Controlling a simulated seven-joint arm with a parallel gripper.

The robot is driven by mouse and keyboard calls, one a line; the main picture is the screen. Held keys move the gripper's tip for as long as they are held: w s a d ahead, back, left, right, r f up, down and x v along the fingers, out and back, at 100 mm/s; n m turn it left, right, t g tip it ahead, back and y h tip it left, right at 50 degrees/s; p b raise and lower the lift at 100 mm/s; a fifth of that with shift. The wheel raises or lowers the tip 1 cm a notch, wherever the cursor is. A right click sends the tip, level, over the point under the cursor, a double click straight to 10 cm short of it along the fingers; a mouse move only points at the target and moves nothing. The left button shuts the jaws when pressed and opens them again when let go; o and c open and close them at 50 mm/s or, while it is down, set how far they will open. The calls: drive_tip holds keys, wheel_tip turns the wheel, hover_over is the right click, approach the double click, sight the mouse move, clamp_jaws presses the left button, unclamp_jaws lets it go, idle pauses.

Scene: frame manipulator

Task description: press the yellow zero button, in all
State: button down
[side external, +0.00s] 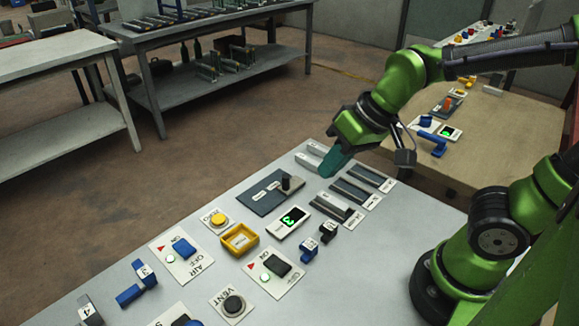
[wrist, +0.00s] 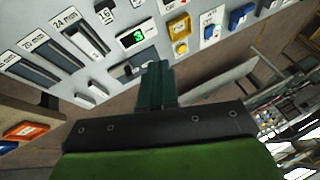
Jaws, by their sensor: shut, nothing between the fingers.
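The yellow zero button (side external: 218,219) is a round button on a white plate marked ZERO, on the near panel table (side external: 130,250). In the wrist view the yellow button (wrist: 181,48) shows above and right of the fingers. My gripper (side external: 332,164) is shut and empty, its teal fingers pointing down above the far part of the table. In the side view it is well to the right of and beyond the button, apart from it. The shut fingers show in the wrist view (wrist: 156,85). Nothing hides the button.
A yellow tray (side external: 240,238) lies right beside the button. A display with green digits (side external: 292,218) is close by. A blue AIR switch (side external: 183,249) is on the button's near side.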

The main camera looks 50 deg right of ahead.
drive_tip(key=w+a+f+n+t+h, duration=0.1)
drive_tip(key=w+a+f+n, duration=0.4)
drive_tip(key=w, duration=0.3)
drive_tip(key=w+a+f+n+h, duration=0.1)
drive_tip(key=w+a+f+n, duration=0.3)
drive_tip(key=w+f, duration=0.3)
wheel_tip(320, 180, up, 3)
drive_tip(key=n+t+y, duration=0.1)
drive_tip(key=n+t, duration=0.2)
drive_tip(key=n, duration=0.1)
hover_over(221, 220)
drive_tip(key=shift+r, duration=0.2)
drive_tip(key=shift+f, duration=0.1)
drive_tip(key=shift+f, duration=4.35)
drive_tip(key=shift+f, duration=0.15)
drive_tip(key=shift+f, duration=0.25)
